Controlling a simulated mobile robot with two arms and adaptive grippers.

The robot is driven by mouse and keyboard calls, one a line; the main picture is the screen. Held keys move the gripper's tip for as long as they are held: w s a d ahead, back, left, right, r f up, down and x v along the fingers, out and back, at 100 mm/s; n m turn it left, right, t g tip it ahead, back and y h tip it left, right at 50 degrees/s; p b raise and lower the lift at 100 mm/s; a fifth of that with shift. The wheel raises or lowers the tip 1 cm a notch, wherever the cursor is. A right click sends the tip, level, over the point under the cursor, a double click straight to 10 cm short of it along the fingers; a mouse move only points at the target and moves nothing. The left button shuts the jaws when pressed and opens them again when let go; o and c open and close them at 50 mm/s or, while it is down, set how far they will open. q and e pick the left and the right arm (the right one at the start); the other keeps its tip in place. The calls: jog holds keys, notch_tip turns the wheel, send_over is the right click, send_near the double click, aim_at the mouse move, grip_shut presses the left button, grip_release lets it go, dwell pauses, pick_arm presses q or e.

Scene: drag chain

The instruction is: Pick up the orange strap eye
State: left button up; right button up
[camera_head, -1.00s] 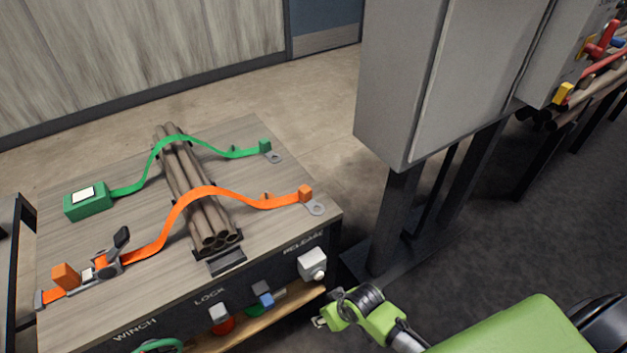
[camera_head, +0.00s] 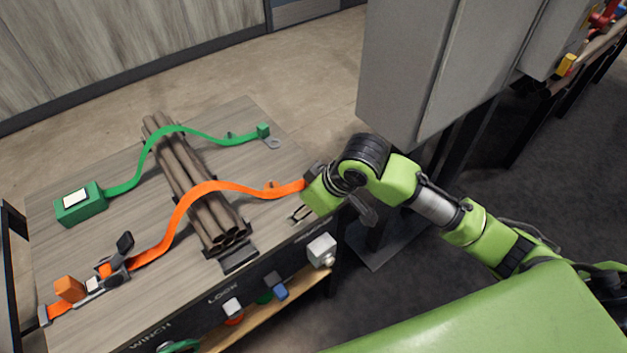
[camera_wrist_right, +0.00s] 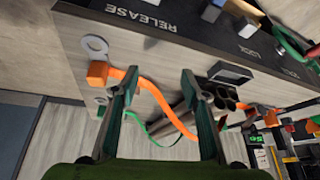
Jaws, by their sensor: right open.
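The orange strap eye shows in the right wrist view as an orange block (camera_wrist_right: 97,74) with a flat grey metal ring (camera_wrist_right: 95,46) at the end of the orange strap. The strap (camera_head: 205,187) also shows in the head view, but my right gripper and wrist hide its eye end there. My right gripper (camera_head: 298,215) is over the table's right edge, open and empty. In the wrist view its spread fingers (camera_wrist_right: 159,72) have the orange block just outside the left finger, not between them. My left gripper is out of view.
The table (camera_head: 95,180) carries a bundle of pipes (camera_head: 190,180), a green strap (camera_head: 180,130) with its own ring (camera_head: 271,143), and an orange strap ratchet (camera_head: 115,268). Buttons line its front panel. A grey cabinet (camera_head: 425,70) stands close on the right.

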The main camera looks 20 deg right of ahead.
jog(key=w+d+r+m+h, duration=0.1)
jog(key=w+d+r, duration=0.5)
jog(key=d+r, duration=0.2)
jog(key=x, duration=0.8)
jog(key=shift+w+f, duration=0.15)
jog(key=shift+w, duration=0.05)
jog(key=p+x, duration=0.1)
jog(key=x, duration=0.4)
jog(key=shift+d+f, duration=0.1)
jog(key=shift+f, duration=0.25)
grip_shut()
